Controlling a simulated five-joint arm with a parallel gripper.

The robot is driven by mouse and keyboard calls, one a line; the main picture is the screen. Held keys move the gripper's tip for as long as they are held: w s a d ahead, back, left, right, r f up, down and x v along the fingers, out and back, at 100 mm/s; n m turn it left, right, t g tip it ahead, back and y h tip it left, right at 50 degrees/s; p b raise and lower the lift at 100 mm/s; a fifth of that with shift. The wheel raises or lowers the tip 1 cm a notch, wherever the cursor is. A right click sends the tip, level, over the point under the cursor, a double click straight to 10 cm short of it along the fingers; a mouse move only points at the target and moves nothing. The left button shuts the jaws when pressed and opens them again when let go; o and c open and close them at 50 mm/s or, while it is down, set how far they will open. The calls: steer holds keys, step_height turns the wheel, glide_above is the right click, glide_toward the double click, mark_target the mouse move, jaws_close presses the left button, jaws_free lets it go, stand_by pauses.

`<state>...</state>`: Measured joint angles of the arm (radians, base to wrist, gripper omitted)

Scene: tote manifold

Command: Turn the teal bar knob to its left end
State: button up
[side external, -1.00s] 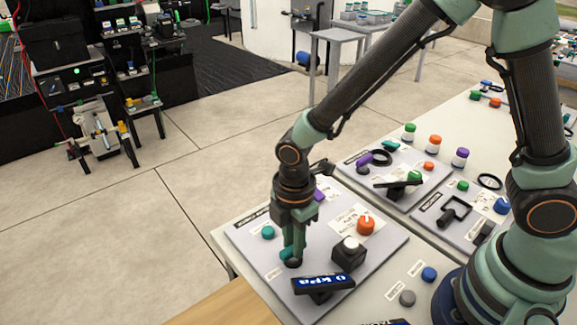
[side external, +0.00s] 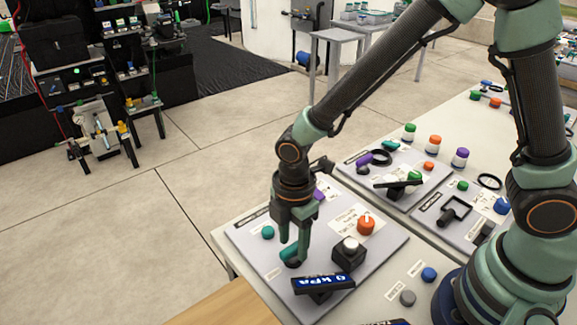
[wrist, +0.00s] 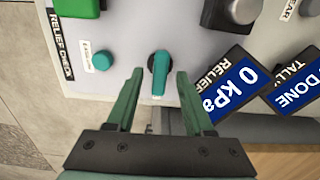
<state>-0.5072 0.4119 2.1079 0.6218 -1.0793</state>
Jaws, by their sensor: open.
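The teal bar knob (wrist: 160,74) sits on a round dark base on the light grey panel. In the wrist view its bar runs nearly straight up and down. In the side view the knob (side external: 290,254) shows below my fingers, partly hidden by them. My gripper (wrist: 160,82) is open, with one finger on each side of the knob and a visible gap to the bar on both sides. In the side view my gripper (side external: 294,250) points down at the knob. Whether the fingertips reach below the top of the bar is unclear.
A round teal button (wrist: 102,60) is left of the knob. A 0 kPa display (wrist: 235,88) stands to the right.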

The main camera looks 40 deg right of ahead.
mark_target(293, 246)
step_height(293, 246, up, 12)
stand_by(0.4)
steer(key=shift+f, duration=0.15)
steer(key=s+d+r+m+t, duration=0.1)
steer(key=d+r+m, duration=0.3)
steer(key=d+m, duration=0.4)
steer(key=s+d+r+m+t, duration=0.2)
steer(key=d+r+m+t, duration=0.2)
steer(key=d+m, duration=0.5)
steer(key=shift+d+r+m+t, duration=0.3)
steer(key=shift+r+m, duration=0.1)
steer(key=shift+m, duration=0.2)
